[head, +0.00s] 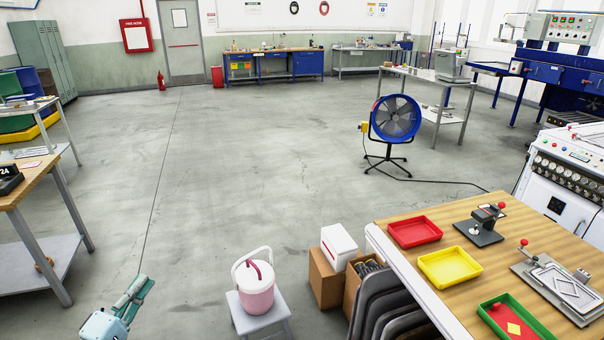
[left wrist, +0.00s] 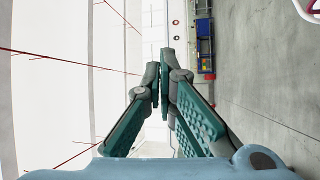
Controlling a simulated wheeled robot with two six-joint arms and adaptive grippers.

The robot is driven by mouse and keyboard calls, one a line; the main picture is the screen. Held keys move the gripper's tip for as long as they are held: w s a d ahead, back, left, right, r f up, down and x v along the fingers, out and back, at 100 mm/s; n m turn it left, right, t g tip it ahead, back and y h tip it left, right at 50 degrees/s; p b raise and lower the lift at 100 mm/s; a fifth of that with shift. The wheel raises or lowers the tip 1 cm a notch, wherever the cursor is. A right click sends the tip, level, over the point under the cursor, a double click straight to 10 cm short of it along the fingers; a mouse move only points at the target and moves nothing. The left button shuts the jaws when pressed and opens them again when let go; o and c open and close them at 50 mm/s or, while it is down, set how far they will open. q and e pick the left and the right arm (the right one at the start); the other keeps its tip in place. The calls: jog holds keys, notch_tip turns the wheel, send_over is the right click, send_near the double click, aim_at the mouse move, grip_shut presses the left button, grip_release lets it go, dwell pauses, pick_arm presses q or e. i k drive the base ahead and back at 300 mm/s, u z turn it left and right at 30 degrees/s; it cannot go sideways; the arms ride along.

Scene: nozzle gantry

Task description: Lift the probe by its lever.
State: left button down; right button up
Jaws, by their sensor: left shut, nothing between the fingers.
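On the wooden workbench (head: 440,210) at the lower right stands a small dark device with a red-knobbed lever (head: 485,225). Nearer the right edge is a grey metal fixture (head: 562,285), also with a red-knobbed lever. I cannot tell which of these carries the probe. My left gripper (head: 138,287) is at the lower left over the floor, far from the workbench. Its teal fingers are shut and empty, as the left wrist view (left wrist: 160,78) also shows. My right gripper is out of view.
Red (head: 414,232), yellow (head: 450,267) and green (head: 513,318) trays lie on the workbench. A pink cooler (head: 255,285) stands on a stool, beside cardboard boxes (head: 325,280). A blue fan (head: 396,118) stands farther back. The middle floor is clear.

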aim_at(501, 205)
jog(key=u, duration=0.3)
jog(key=i, duration=1.75)
jog(key=z, duration=1.45)
jog(key=i, duration=0.4)
jog(key=z, duration=2)
